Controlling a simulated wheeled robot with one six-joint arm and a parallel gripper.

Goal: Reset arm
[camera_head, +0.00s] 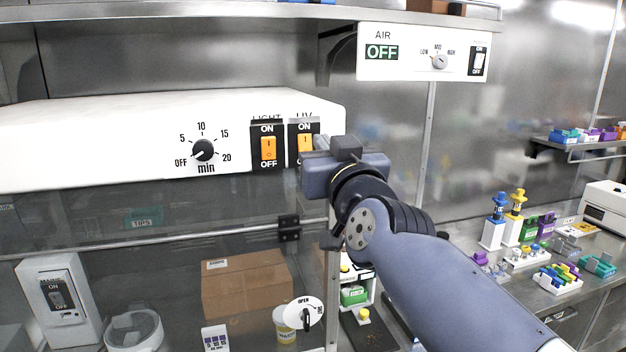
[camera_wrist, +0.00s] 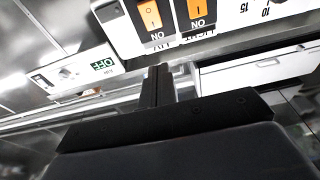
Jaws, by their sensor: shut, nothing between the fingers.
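My gripper (camera_head: 322,145) is at the right end of the white control panel (camera_head: 90,140), close to the orange UV switch (camera_head: 305,145). In the wrist view my gripper (camera_wrist: 158,72) is shut and empty, its fingers together just below the panel's switches. I cannot tell if the fingertips touch the panel. The orange LIGHT switch (camera_head: 268,148) is just left of the UV switch. My arm reaches in from the lower right, and the wrist hides part of the panel's right end.
A white AIR panel (camera_head: 420,52) hangs under the shelf above right. Below the control panel are a glass front, a cardboard box (camera_head: 247,283) and a white device (camera_head: 58,300). A bench with pipettes (camera_head: 498,205) and racks is at the right.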

